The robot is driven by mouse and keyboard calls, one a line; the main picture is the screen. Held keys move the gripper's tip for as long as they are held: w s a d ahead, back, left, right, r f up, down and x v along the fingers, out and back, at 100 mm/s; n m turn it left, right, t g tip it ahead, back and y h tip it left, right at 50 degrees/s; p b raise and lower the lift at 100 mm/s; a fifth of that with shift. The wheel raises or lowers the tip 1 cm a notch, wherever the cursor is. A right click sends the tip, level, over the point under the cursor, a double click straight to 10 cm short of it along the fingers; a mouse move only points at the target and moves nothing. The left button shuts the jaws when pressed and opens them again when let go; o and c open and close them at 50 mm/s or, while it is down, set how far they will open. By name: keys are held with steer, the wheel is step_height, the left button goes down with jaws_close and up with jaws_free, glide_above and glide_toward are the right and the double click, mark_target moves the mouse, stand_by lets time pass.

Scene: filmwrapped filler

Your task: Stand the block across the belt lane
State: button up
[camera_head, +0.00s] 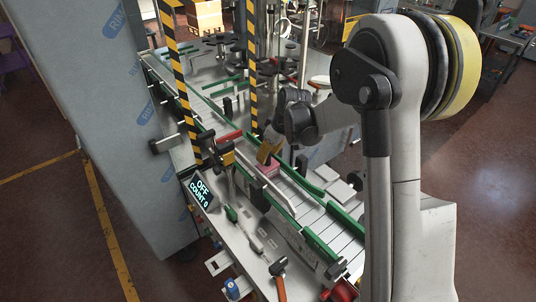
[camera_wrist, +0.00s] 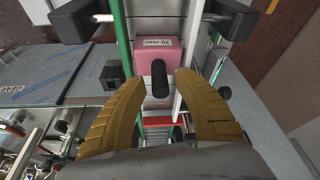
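A pink block (camera_wrist: 158,52) with a white label marked with print lies in the belt lane (camera_head: 335,232), between a green rail on one side and a pale rail on the other. In the head view the pink block (camera_head: 267,168) shows just below my gripper (camera_head: 266,153). My gripper is open in the wrist view (camera_wrist: 160,76), its two tan fingers apart with no block between them. The block is beyond the fingertips. A dark rounded post (camera_wrist: 159,79) shows between the fingertips and partly overlaps the block's near edge.
Green guide rails (camera_head: 283,207) line the belt. Striped yellow-black posts (camera_head: 252,65) stand behind and left of my gripper. A display reading OFF, COUNT 0 (camera_head: 200,189) is at the belt's left. A hammer (camera_head: 279,278) and other tools lie on the front ledge.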

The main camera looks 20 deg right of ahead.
steer(key=shift+r, duration=0.1)
steer(key=shift+r, duration=0.25)
steer(key=p+v, duration=0.1)
steer(key=v, duration=1)
steer(key=s+a+r+m+t+h, duration=0.1)
steer(key=s+r+m, duration=0.1)
steer(key=s+r, duration=0.35)
steer(key=s+a+r+m+t, duration=0.1)
steer(key=s+r, duration=0.1)
steer(key=s, duration=0.7)
steer(key=s+f+m+t+h, duration=0.1)
steer(key=s+f+m, duration=0.1)
steer(key=s, duration=1)
steer(key=shift+m+t, duration=0.4)
steer(key=shift+m, duration=0.5)
